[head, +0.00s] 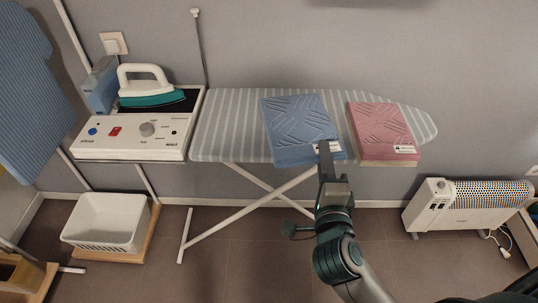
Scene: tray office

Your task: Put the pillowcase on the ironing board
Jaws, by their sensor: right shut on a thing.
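The ironing board (232,122) has a grey and white striped top and stands against the wall. A blue folded cloth (295,118) with an embossed pattern and a white label is over the middle of the board, its near edge reaching past the board's front edge. A pink folded cloth (378,125) with a similar pattern and label lies to its right. Which one is the pillowcase I cannot tell from looks. My right gripper (325,150) is shut on the near edge of the blue cloth, by its label. Whether the blue cloth fully rests on the board is unclear. My left gripper is out of view.
A steam station (130,137) with a white and teal iron (150,88) stands at the board's left end. A white basket (105,222) is below it. A white heater (465,207) stands at the right. Another blue striped board (30,90) leans at the far left.

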